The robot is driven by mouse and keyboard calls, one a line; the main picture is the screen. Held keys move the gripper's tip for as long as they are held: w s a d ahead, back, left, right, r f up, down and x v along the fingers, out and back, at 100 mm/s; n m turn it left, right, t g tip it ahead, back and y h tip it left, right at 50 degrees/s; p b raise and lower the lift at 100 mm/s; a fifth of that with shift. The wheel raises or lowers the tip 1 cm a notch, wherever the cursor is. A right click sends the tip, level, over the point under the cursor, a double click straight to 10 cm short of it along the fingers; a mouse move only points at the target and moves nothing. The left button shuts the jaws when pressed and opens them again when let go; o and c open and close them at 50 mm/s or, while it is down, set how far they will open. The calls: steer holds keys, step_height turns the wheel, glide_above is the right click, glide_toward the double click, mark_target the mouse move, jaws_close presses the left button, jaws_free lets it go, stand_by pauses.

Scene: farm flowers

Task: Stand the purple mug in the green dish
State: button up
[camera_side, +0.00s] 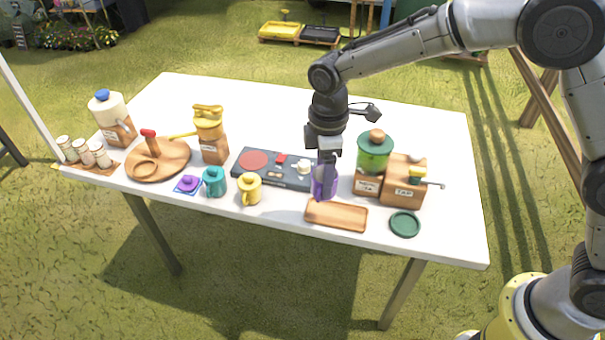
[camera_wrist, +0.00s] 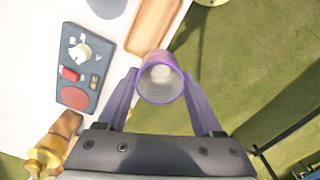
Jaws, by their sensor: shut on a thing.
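The purple mug (camera_side: 333,184) is in my gripper (camera_side: 325,178), just behind the wooden tray and at the right end of the stove panel. In the wrist view the purple mug (camera_wrist: 160,92) sits between the two fingers of my gripper (camera_wrist: 160,85), its round opening facing the camera. The fingers are shut on it. I cannot tell whether its base touches the table. The green dish (camera_side: 405,223) lies flat near the table's front right edge, to the right of the wooden tray. No mug stands in it.
The wooden tray (camera_side: 337,215) lies between the mug and dish. The stove panel (camera_side: 262,171) and yellow mug (camera_side: 250,189) are left. The table's back right is clear.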

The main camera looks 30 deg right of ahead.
steer(key=shift+s+d+r, duration=0.3)
steer(key=shift+s, duration=0.3)
steer(key=shift+s+d+r, duration=0.25)
steer(key=shift+s+r, duration=0.05)
steer(key=shift+s, duration=0.35)
steer(key=shift+s+d+r, duration=0.3)
steer(key=shift+s, duration=0.3)
